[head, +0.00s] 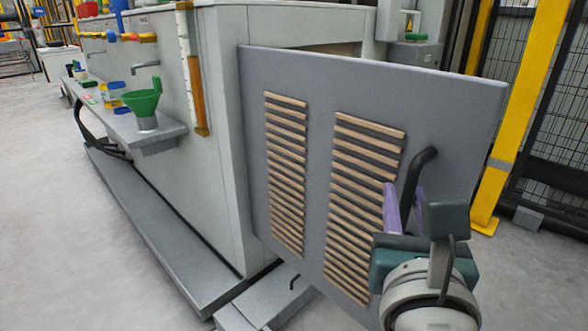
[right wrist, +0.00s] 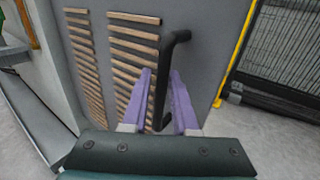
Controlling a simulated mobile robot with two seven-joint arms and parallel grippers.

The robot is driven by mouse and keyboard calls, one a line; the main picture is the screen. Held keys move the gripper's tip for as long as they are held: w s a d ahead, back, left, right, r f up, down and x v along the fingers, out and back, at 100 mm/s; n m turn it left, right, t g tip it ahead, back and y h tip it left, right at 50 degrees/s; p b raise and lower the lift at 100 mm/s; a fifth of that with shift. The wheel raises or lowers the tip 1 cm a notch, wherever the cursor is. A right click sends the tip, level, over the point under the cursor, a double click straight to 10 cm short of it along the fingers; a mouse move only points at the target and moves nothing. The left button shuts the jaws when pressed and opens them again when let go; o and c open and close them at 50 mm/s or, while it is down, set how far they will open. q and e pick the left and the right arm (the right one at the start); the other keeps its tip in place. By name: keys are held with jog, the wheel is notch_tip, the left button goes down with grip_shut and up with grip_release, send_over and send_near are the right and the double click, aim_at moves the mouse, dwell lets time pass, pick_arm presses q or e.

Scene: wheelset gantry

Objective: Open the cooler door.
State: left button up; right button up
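The cooler door (head: 300,80) is a grey panel with two columns of tan louvre slats. It stands swung out from the pale cabinet (head: 225,140), with a dark gap behind its top edge. A black bent bar handle (head: 411,178) is on the door's right part; it also shows in the right wrist view (right wrist: 172,50). My right gripper (head: 404,205) has its purple fingers on either side of the handle's lower part. In the right wrist view the fingers (right wrist: 161,78) are apart, with the bar between them and a gap beside it. My left gripper is out of view.
A ledge (head: 165,135) with a green funnel (head: 143,103) sticks out from the cabinet at left. A low grey plinth (head: 160,240) runs along the floor. A yellow post (head: 525,95) and black mesh fence (head: 560,130) stand right of the door. Floor at left is clear.

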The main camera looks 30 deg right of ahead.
jog(key=shift+o, duration=1.3)
jog(key=shift+w+r, duration=0.1)
jog(key=p+v, duration=0.2)
jog(key=v, duration=0.8)
